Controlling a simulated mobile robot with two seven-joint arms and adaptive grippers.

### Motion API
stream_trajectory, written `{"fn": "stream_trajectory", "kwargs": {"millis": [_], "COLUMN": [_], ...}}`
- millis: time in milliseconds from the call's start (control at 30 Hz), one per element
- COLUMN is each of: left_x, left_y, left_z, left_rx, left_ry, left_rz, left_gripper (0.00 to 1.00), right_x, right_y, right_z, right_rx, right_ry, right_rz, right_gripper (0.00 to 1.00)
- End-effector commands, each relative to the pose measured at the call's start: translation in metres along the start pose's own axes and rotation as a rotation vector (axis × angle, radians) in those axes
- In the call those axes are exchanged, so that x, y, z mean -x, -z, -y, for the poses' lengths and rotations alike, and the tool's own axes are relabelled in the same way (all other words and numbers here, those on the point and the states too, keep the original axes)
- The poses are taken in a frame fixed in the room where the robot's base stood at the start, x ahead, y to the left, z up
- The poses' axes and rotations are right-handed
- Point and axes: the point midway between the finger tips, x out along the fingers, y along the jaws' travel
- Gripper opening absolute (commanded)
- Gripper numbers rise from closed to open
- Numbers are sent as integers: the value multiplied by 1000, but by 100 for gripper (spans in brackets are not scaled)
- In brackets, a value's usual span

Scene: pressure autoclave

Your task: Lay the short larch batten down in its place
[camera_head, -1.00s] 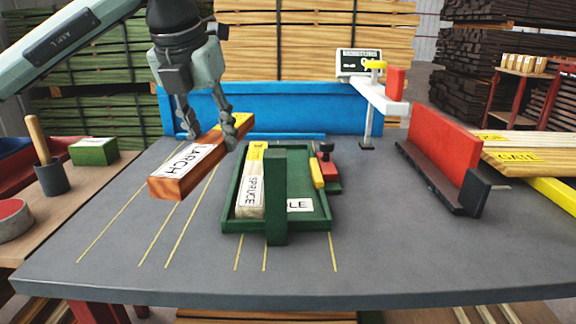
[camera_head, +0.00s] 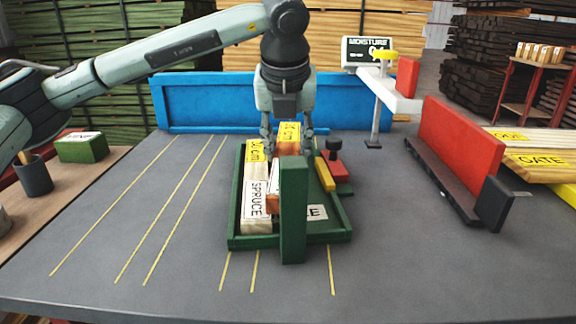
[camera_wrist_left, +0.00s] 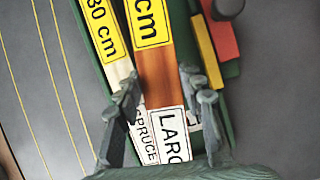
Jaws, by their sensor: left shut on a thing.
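My left gripper (camera_head: 288,148) is shut on the red-brown larch batten (camera_head: 289,136), which has a yellow cm label and a white LARCH label. In the left wrist view the batten (camera_wrist_left: 156,72) runs lengthwise between the fingers of the gripper (camera_wrist_left: 165,95). It is over the green tray (camera_head: 240,242), just right of the pale spruce batten (camera_head: 256,185), roughly parallel to it. A green upright (camera_head: 294,212) at the tray's front hides part of the larch batten. I cannot tell whether it touches the tray floor. My right gripper is not in view.
A red block with a black knob (camera_head: 335,165) and a yellow bar (camera_head: 325,177) sit at the tray's right side. A blue barrier (camera_head: 200,103) stands behind, a red fence (camera_head: 455,145) at right. The grey table (camera_head: 120,230) is clear at left.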

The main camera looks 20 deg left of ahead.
Motion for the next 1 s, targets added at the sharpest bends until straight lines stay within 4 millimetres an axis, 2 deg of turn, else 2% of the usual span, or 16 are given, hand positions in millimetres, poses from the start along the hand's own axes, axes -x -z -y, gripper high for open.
{"fn": "stream_trajectory", "kwargs": {"millis": [167, 367, 567, 600, 633, 1000], "left_x": [-11, -37, -41, -41, -41, -36], "left_y": [4, 15, 17, 18, 18, 16], "left_z": [2, 2, 2, 1, 1, 2], "left_rx": [1, 0, -1, -1, -1, 0], "left_ry": [0, 0, -1, -2, -2, 1], "left_rz": [-1, -3, -6, -7, -7, -1], "left_gripper": [0, 0, 0, 42, 45, 47], "right_x": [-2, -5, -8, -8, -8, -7], "right_y": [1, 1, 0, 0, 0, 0], "right_z": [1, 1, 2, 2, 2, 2], "right_rx": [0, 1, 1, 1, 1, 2], "right_ry": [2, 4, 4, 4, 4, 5], "right_rz": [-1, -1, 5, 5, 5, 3], "right_gripper": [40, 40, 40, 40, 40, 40]}}
